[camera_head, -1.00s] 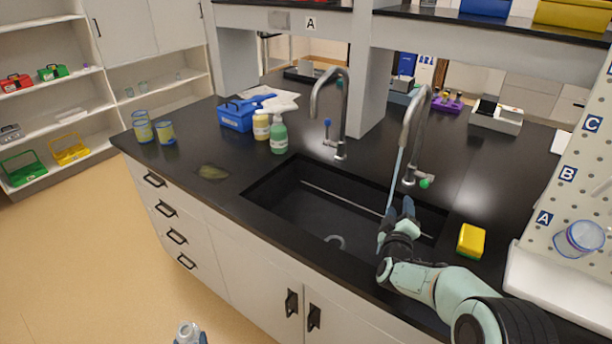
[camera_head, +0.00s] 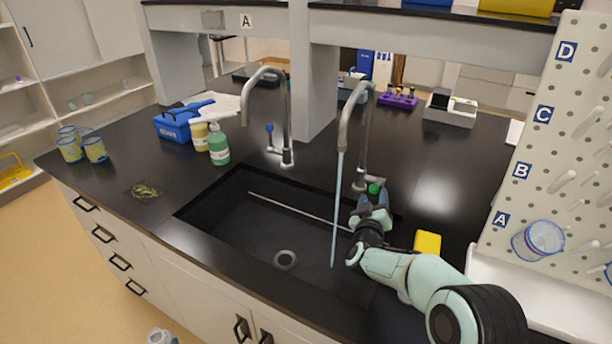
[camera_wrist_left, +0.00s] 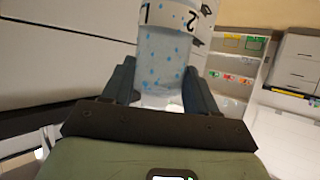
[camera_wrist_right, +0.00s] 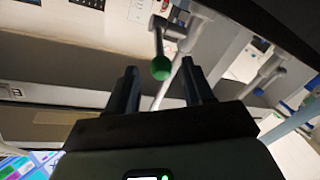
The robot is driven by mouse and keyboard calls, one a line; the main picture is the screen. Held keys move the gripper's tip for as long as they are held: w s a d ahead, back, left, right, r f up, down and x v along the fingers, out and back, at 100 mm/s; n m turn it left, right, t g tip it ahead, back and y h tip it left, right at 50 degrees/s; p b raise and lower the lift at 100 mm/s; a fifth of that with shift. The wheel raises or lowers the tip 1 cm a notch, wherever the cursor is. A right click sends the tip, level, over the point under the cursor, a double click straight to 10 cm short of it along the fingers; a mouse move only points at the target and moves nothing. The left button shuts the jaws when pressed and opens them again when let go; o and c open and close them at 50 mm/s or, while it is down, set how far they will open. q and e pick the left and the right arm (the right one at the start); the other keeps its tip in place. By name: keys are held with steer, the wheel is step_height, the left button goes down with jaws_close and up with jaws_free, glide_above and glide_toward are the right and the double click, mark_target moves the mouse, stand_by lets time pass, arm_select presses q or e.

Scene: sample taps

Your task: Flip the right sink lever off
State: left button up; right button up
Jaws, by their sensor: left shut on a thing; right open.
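The right sink tap (camera_head: 362,130) pours a stream of water (camera_head: 337,210) into the sink. Its lever has a green knob (camera_head: 375,188), which also shows in the right wrist view (camera_wrist_right: 161,68). My right gripper (camera_head: 373,203) is open and empty, just in front of the green knob. In the right wrist view the knob appears slightly beyond the gap between the fingertips (camera_wrist_right: 161,78); contact cannot be told. My left gripper (camera_wrist_left: 160,82) is shut on a clear container (camera_wrist_left: 162,60) with blue drops and printed numbers.
The left tap (camera_head: 285,120) has a blue-knobbed lever (camera_head: 269,128). The black sink (camera_head: 240,225) lies below my right arm. A yellow sponge (camera_head: 427,242) is right of the gripper. A pegboard (camera_head: 550,140) stands at the right. Bottles (camera_head: 218,146) stand left of the sink.

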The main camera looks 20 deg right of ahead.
steer(key=shift+x, duration=3.75)
steer(key=shift+p, duration=0.35)
jaws_close()
